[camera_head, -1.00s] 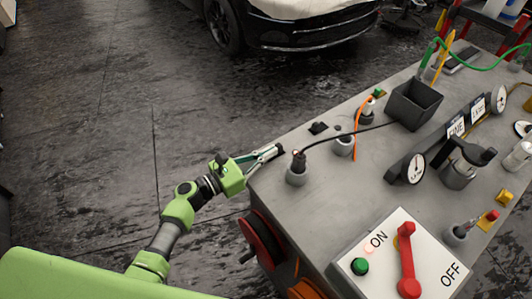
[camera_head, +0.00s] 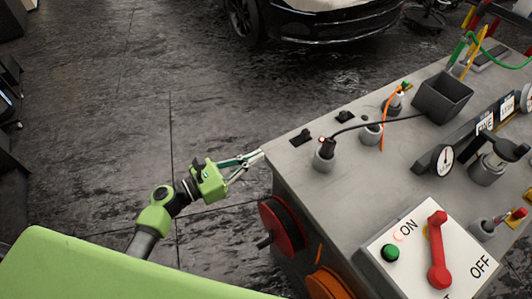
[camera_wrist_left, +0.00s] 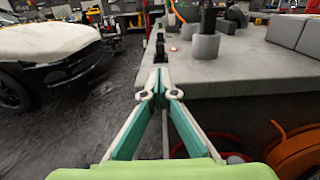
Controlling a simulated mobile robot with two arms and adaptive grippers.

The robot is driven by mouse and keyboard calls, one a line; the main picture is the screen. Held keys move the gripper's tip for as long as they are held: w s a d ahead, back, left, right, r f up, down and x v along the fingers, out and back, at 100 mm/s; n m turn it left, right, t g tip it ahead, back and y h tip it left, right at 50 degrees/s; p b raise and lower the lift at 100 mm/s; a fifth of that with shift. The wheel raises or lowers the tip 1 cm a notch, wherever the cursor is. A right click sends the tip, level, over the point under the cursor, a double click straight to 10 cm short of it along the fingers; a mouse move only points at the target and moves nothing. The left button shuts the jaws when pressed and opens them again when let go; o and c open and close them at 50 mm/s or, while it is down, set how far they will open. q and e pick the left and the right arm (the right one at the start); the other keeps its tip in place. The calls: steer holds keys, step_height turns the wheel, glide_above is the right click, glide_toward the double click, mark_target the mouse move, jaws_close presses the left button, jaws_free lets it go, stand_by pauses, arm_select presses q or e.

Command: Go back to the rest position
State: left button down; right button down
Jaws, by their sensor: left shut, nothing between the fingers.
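My left gripper (camera_head: 258,156) is shut and empty. In the head view it is just off the left edge of the grey workbench (camera_head: 305,180), pointing right toward the bench corner. In the left wrist view its fingertips (camera_wrist_left: 160,72) meet in front of the bench edge, and the bench top (camera_wrist_left: 235,70) lies to the right. I cannot tell whether the tips touch the bench. My right gripper is not in view.
The bench holds a grey post with a black cable (camera_head: 325,155), a black bin (camera_head: 443,97), a gauge (camera_head: 442,158) and a panel with a red lever (camera_head: 437,250). A red reel (camera_head: 283,226) hangs on its side. A black car (camera_head: 325,22) stands behind. The floor at left is clear.

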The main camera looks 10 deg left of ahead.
arm_select(q)
steer(key=shift+s+a, duration=0.15)
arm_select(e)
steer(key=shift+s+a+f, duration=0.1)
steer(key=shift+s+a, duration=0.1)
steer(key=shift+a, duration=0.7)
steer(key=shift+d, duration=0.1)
